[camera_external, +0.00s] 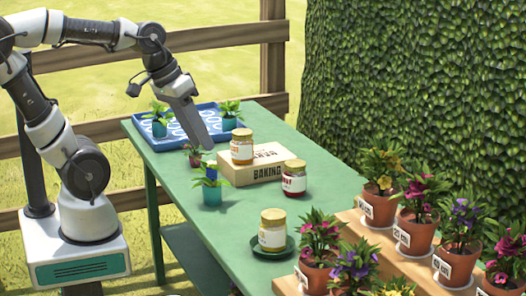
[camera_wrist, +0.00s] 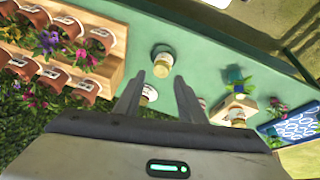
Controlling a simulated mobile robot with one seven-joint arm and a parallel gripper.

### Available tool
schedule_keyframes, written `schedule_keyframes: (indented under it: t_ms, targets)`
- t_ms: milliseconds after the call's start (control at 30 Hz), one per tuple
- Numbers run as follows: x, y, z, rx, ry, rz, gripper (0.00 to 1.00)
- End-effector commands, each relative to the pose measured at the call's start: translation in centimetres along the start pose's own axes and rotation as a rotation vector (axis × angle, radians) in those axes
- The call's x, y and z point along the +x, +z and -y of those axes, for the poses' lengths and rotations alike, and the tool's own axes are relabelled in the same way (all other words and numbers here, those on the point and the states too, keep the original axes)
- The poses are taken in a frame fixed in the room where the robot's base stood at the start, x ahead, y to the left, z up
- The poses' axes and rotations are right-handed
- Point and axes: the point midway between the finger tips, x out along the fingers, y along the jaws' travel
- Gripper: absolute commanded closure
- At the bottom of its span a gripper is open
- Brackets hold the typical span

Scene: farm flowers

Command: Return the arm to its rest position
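My gripper (camera_external: 203,143) hangs over the far-left part of the green table (camera_external: 262,222), tilted downward, between the blue tray and the box. In the wrist view its two fingers (camera_wrist: 158,78) stand apart, with nothing held between them. A jar (camera_wrist: 162,62) shows beyond the fingertips, lower down on the table. My arm is bent, reaching out from its white base at the left. The fingertips overlap the small potted plants behind them in the outside view, so their exact clearance cannot be told.
A blue tray (camera_external: 184,142) holds seedlings. A cardboard box (camera_external: 232,174) carries a jar (camera_external: 242,148). A red jar (camera_external: 293,180), a teal pot (camera_external: 212,194) and a jar on a saucer (camera_external: 272,232) stand on the table. Flower pots fill a wooden stand (camera_external: 350,218) at right.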

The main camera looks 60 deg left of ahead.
Motion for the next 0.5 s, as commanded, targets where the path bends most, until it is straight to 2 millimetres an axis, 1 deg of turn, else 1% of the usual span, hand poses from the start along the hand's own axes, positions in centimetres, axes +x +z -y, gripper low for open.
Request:
schedule_keyframes:
  t_ms: [33,167,500]
  targets:
    - [-0.7,0.6,0.1,0.076,-0.02,-0.029,0.63]
    - [-1.5,1.3,0.7,0.179,-0.061,-0.066,0.63]
    - [-1.8,1.3,0.8,0.198,-0.071,-0.071,0.63]
